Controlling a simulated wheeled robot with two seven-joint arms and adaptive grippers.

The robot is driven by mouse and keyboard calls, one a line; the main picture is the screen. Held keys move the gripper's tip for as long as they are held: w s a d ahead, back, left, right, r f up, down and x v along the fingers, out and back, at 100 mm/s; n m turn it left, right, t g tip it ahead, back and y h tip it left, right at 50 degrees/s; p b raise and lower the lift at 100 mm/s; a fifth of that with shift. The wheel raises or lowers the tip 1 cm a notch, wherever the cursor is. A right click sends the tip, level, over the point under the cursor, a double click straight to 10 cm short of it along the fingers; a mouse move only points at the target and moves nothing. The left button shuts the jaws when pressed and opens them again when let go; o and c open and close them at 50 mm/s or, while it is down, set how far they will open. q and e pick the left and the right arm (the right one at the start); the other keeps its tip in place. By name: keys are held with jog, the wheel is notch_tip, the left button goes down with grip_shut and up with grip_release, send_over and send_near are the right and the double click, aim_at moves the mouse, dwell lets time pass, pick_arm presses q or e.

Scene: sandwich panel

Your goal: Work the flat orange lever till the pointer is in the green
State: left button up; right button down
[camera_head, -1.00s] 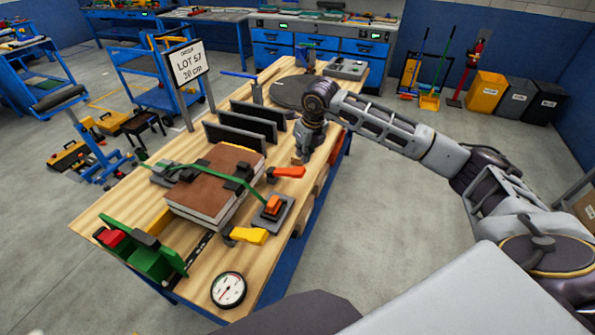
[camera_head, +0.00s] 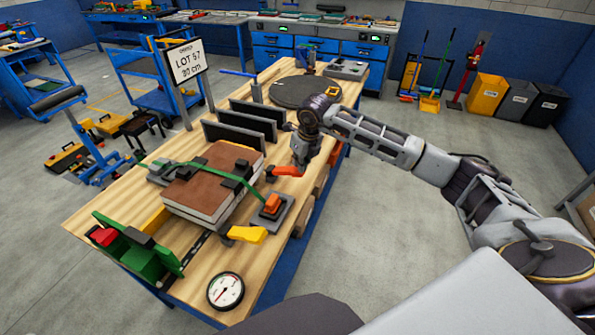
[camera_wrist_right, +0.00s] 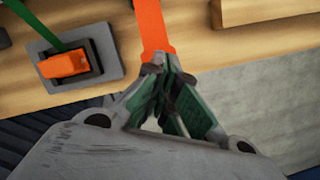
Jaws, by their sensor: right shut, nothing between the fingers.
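The flat orange lever (camera_head: 285,171) sits at the right edge of the wooden bench, beside the clamped brown-topped panel stack (camera_head: 213,180). In the right wrist view the lever (camera_wrist_right: 152,28) runs down to my fingertips. My right gripper (camera_head: 301,168) is at the lever's outer end, covering part of it; its fingers (camera_wrist_right: 166,66) are shut with nothing between them. They appear at or against the lever's end; contact is unclear. The round white gauge (camera_head: 226,291) lies at the near bench corner. Its pointer and coloured zones are too small to read surely. My left gripper is out of view.
An orange rocker on a grey plate (camera_head: 270,211) and a yellow handle (camera_head: 247,234) lie near the lever. A green clamp (camera_head: 138,250) stands at the near left. Black upright plates (camera_head: 240,130) and a dark round disc (camera_head: 304,92) are farther back. Floor right of the bench is clear.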

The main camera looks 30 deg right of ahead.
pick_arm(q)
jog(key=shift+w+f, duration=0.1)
pick_arm(e)
jog(key=shift+f, duration=0.2)
jog(key=shift+f+b, duration=1.15)
jog(key=shift+f, duration=0.2)
jog(key=shift+f+b, duration=0.4)
jog(key=shift+f, duration=0.2)
jog(key=shift+s+d+r, duration=0.15)
jog(key=shift+s+r, duration=0.15)
jog(key=shift+s, duration=0.45)
jog(key=shift+s+d+r, duration=0.15)
jog(key=shift+s+r, duration=0.15)
jog(key=shift+s, duration=0.45)
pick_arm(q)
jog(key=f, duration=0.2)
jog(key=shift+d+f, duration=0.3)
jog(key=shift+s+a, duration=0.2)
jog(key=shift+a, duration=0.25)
pick_arm(e)
jog(key=v, duration=0.8)
